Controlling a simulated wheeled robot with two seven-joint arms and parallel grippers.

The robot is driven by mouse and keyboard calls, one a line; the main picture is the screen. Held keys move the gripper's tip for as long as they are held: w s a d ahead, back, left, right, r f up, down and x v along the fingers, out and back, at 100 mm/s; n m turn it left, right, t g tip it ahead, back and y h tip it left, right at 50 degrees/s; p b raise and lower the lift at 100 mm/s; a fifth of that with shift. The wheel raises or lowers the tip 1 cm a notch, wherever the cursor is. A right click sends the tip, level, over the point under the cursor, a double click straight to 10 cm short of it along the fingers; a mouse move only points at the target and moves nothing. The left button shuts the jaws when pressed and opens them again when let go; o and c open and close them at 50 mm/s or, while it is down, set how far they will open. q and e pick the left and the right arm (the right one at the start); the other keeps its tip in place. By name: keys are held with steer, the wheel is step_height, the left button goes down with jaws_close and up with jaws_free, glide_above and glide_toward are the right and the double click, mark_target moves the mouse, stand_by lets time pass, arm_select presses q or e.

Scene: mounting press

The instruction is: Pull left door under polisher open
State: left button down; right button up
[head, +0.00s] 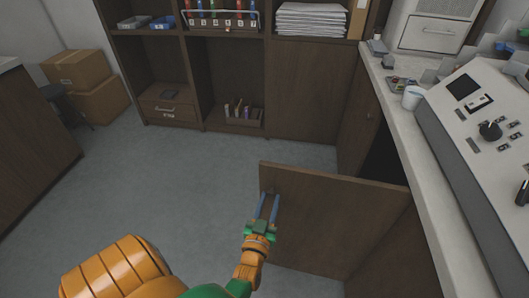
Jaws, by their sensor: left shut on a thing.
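The brown door (325,225) under the counter stands swung well out from its cabinet, with a dark opening (385,155) behind it. My left gripper (269,207) is at the door's free edge, on the face toward me. Its two blue fingers are shut on the door's handle, which is mostly hidden between them. A grey console (485,135) with a black knob and a small screen stands on the counter above; I cannot tell whether it is the polisher. My right gripper is not in view.
The pale counter (425,180) runs along the right, with a white cup (412,97) on it. A second cabinet door (358,115) is farther along. Shelves (195,75) line the back wall. Cardboard boxes (85,85) and a stool (62,100) stand at left. The grey floor (165,180) is clear.

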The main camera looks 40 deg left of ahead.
arm_select(q)
steer(key=shift+s+d, duration=0.15)
steer(key=shift+s, duration=0.05)
steer(key=c, duration=0.5)
jaws_free()
steer(key=shift+c, duration=0.2)
